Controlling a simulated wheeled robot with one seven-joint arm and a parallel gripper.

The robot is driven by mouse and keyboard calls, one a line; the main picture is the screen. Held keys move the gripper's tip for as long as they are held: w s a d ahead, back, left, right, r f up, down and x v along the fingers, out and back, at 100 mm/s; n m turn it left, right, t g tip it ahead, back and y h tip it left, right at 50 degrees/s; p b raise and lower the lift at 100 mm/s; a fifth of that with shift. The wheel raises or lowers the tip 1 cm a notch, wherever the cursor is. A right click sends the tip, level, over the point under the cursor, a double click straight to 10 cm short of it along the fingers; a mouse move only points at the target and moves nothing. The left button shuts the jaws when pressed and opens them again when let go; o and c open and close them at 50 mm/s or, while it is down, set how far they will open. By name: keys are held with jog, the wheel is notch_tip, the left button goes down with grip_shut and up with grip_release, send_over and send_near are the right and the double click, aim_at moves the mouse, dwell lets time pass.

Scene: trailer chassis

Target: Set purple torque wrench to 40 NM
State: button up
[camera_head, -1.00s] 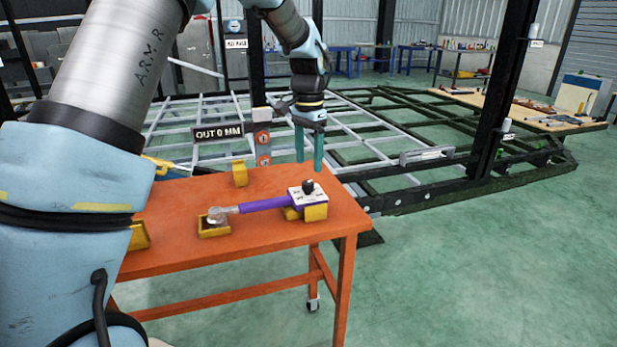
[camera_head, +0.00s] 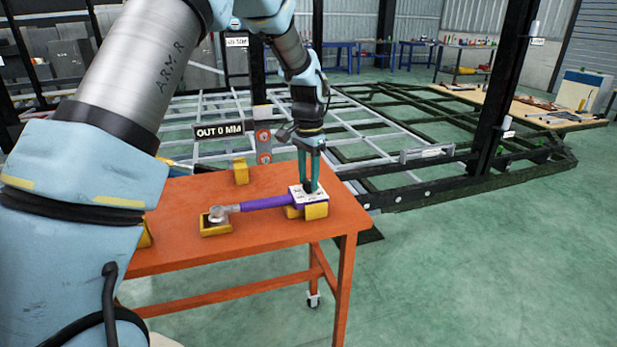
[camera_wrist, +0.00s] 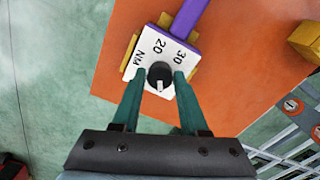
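The purple torque wrench (camera_head: 262,203) lies on the orange table, its head (camera_head: 218,214) in a yellow tray. Its white dial plate (camera_head: 321,193) rests on a yellow block. In the wrist view the dial plate (camera_wrist: 142,70) shows NM, 20 and 30. The black knob (camera_wrist: 160,76) has a white mark pointing down the picture, away from the purple handle (camera_wrist: 190,17). My gripper (camera_head: 311,188) points down at the dial. In the wrist view its fingertips (camera_wrist: 160,75) stand either side of the knob, very near it. I cannot tell whether they press on it. Other dial numbers are not visible.
The orange table (camera_head: 200,265) is bare in front of the wrench. A yellow block (camera_head: 241,171) stands at its back edge. A sign reading OUT 0 MM (camera_head: 219,130) is behind it. The trailer chassis (camera_head: 420,195) spreads behind and to the right.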

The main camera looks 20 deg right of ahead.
aim_at(309, 181)
grip_shut()
dwell(0.4)
jog(key=n+p, duration=0.1)
jog(key=n, duration=0.4)
jog(key=shift+r+n, duration=0.1)
jog(key=shift+n, duration=0.3)
jog(key=n+p, duration=0.1)
jog(key=n, duration=0.4)
jog(key=shift+n, duration=0.6)
jog(key=shift+o, duration=2.3)
grip_release()
notch_tip(309, 181, up, 11)
jog(key=b, duration=0.1)
jog(key=shift+b, duration=0.35)
